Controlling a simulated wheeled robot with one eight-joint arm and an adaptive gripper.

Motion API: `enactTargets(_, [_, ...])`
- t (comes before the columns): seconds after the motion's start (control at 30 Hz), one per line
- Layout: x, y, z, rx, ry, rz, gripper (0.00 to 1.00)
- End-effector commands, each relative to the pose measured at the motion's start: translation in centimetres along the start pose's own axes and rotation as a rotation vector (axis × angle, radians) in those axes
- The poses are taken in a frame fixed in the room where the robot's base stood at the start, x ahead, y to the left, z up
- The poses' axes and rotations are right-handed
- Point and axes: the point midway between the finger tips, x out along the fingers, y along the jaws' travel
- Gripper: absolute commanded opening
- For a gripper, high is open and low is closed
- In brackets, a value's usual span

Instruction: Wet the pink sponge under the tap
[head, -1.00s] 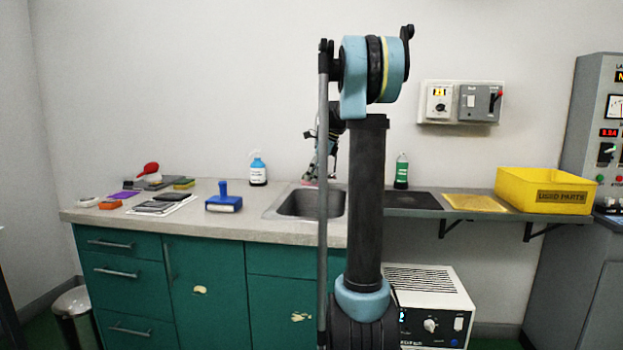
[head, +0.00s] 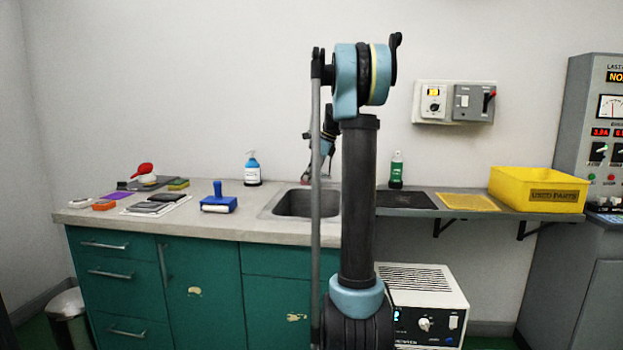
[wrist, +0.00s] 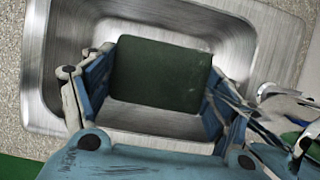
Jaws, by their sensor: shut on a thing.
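My gripper (wrist: 152,100) is shut on a block with a dark green face (wrist: 160,75), held over the steel sink (wrist: 45,90). I take this block to be the sponge; its pink side does not show in the wrist view. In the head view the sink (head: 268,211) is set in the counter. My gripper (head: 308,178) is partly hidden behind my arm there, with a small pinkish patch near its tip. A shiny metal piece, apparently the tap (wrist: 272,91), shows at the right of the wrist view, partly cut off. I cannot make out running water.
A blue-labelled bottle (head: 253,170) and a blue-handled tool (head: 218,200) stand left of the sink. A green bottle (head: 396,170), dark mat (head: 406,199) and yellow bin (head: 538,190) are to the right. Brushes, pads and trays crowd the counter's left end.

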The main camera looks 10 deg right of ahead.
Motion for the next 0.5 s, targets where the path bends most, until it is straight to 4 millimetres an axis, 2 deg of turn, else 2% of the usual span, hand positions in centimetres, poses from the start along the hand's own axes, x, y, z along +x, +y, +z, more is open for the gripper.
enactTargets(0.23, [0.0,0.2,0.0,0.0,0.0,0.0,0.6])
enactTargets(0.5, [0.1,1.9,0.4,0.0,0.0,0.0,0.6])
